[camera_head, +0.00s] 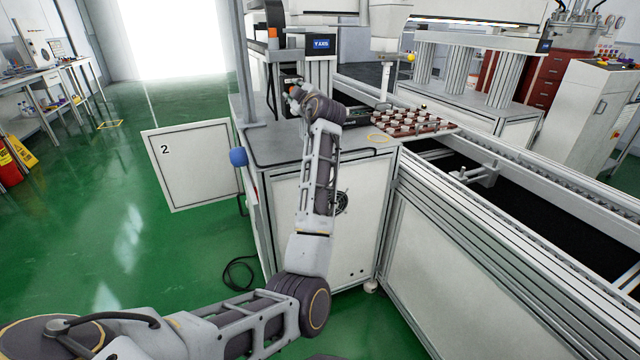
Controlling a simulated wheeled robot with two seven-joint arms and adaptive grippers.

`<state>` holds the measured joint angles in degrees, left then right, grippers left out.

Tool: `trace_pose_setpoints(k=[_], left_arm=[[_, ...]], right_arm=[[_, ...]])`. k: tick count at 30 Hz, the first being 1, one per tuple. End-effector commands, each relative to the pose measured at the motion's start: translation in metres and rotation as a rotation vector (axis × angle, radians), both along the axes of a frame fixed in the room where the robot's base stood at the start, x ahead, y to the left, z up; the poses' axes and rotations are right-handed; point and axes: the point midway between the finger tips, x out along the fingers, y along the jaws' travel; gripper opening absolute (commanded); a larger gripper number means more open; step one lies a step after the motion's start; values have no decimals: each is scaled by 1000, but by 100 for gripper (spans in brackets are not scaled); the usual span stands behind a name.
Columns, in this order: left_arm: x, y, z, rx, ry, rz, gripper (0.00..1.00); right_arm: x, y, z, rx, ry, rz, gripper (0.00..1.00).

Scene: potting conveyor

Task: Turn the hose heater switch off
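My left arm comes in from the lower left and reaches up over the white machine cabinet (290,195). My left gripper (294,92) is at the foot of the machine's upright column, in front of a small dark unit (290,79) with a bit of red or orange by it. The gripper is small and partly hidden by my own wrist, so I cannot tell whether its fingers are open or shut, or touching anything. I cannot make out the hose heater switch; the wrist and gripper cover part of that area. My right gripper is not in view.
A cabinet door (190,165) marked 2 stands open on the left, near a blue rounded part (238,157). A tray of parts (415,122) sits on the conveyor (520,235) to the right. A small display (321,44) is on the column.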

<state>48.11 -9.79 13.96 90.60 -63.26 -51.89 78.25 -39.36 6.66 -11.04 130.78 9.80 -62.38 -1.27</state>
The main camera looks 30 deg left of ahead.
Motion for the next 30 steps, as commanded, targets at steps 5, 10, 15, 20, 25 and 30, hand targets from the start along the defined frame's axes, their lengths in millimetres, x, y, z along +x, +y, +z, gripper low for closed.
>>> trace_pose_setpoints(k=[5, 10, 15, 20, 25, 30], left_arm=[[0, 0, 2, 44, 50, 2, 31], [0, 0, 2, 82, 95, 1, 31], [0, 0, 2, 118, 136, 0, 31], [0, 0, 2, 149, 173, 0, 31], [0, 0, 2, 181, 210, 0, 31], [0, 0, 3, 211, 246, 0, 31]], right_arm=[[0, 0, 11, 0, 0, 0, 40], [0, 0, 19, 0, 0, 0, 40], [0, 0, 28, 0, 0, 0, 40], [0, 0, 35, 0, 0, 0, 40], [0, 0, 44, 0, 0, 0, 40], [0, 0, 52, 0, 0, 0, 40]])
